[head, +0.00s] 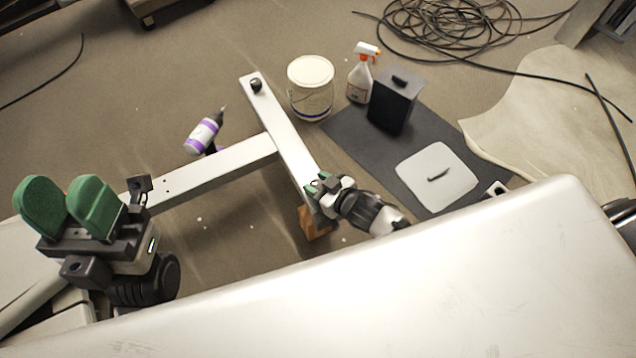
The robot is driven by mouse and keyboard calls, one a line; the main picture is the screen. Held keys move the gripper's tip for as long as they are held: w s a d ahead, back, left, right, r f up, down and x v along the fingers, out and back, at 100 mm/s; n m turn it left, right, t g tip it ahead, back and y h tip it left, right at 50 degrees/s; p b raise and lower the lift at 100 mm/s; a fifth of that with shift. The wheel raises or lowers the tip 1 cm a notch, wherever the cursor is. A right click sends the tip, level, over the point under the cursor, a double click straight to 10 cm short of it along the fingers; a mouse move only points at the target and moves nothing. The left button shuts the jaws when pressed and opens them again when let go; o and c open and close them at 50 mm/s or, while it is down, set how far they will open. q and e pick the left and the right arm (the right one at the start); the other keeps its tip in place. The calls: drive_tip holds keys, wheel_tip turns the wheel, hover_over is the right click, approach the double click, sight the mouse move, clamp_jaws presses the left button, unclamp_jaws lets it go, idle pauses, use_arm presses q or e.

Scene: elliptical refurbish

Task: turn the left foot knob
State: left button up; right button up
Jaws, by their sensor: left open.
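A white T-shaped frame (215,172) lies on the floor. Its crossbar (283,135) has a small black knob (256,86) at the far left end. My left gripper (69,207) has green finger pads, points up and is open and empty. It is at the left, well apart from the black knob. My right gripper (318,185) is at the near end of the crossbar, with its green fingertips at or over that end. It hides that end, so I cannot tell whether a knob is between its fingers or whether they touch.
A wooden block (313,226) is under the crossbar's near end. A dark mat (352,130) holds a white lid (437,177). Cable (450,28) coils behind.

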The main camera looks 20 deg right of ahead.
drive_tip(key=c, duration=0.4)
drive_tip(key=shift+c, duration=0.2)
drive_tip(key=shift+d+r+n+g+y+p, duration=0.1)
drive_tip(key=shift+n+g+y+p, duration=0.45)
drive_tip(key=shift+n+y, duration=0.3)
drive_tip(key=shift+w+n+g+y, duration=0.1)
drive_tip(key=shift+n+g+y, duration=0.55)
drive_tip(key=shift+n, duration=0.1)
drive_tip(key=shift+n+g+y+b, duration=0.3)
drive_tip(key=shift+n+g+y, duration=0.9)
drive_tip(key=shift+n+g, duration=0.5)
drive_tip(key=o, duration=0.9)
